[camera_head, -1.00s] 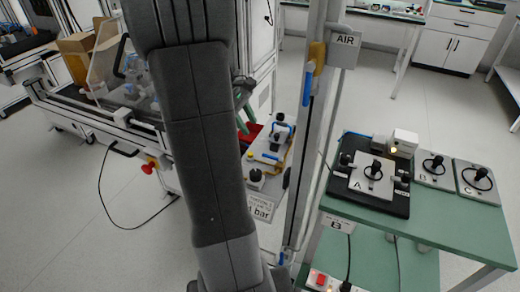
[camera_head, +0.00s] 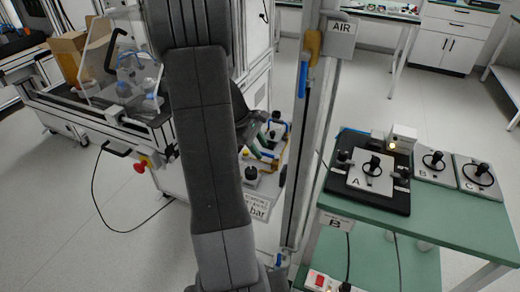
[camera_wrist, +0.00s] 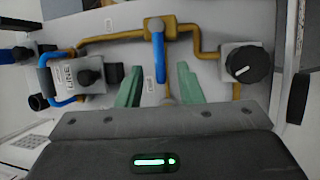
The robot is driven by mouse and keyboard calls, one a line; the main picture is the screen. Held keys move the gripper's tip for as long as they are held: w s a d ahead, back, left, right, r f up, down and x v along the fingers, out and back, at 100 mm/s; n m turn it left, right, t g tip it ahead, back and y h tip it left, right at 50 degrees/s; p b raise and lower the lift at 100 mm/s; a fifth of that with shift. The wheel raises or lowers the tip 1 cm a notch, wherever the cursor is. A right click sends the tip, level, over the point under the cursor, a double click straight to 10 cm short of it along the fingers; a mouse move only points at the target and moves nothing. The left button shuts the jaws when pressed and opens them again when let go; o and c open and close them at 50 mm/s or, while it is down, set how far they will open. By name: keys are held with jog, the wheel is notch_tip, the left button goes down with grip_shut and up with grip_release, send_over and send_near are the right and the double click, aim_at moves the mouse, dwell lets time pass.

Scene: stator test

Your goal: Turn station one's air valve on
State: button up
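In the wrist view a valve with a yellow body (camera_wrist: 160,27) and a blue lever (camera_wrist: 158,52) sits on a yellow pipe line. The lever lies across the horizontal pipe run. My gripper (camera_wrist: 160,80) has green fingers spread apart, one on each side of the lever's lower end, with gaps; contact is not visible. In the head view my gripper (camera_head: 264,150) is low over the panel beside the post, and my arm hides part of it. Another yellow valve with a blue handle (camera_head: 302,79) is on the post under an AIR sign (camera_head: 342,27); its handle hangs down.
A round black knob (camera_wrist: 249,64) is right of the lever in the wrist view, and a LINE unit (camera_wrist: 80,75) is left. The post (camera_head: 303,150) stands just right of my gripper. A green table (camera_head: 455,215) with A, B and C units is farther right.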

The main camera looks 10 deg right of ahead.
jog(key=shift+d+f, duration=0.15)
jog(key=shift+f, duration=0.15)
grip_shut()
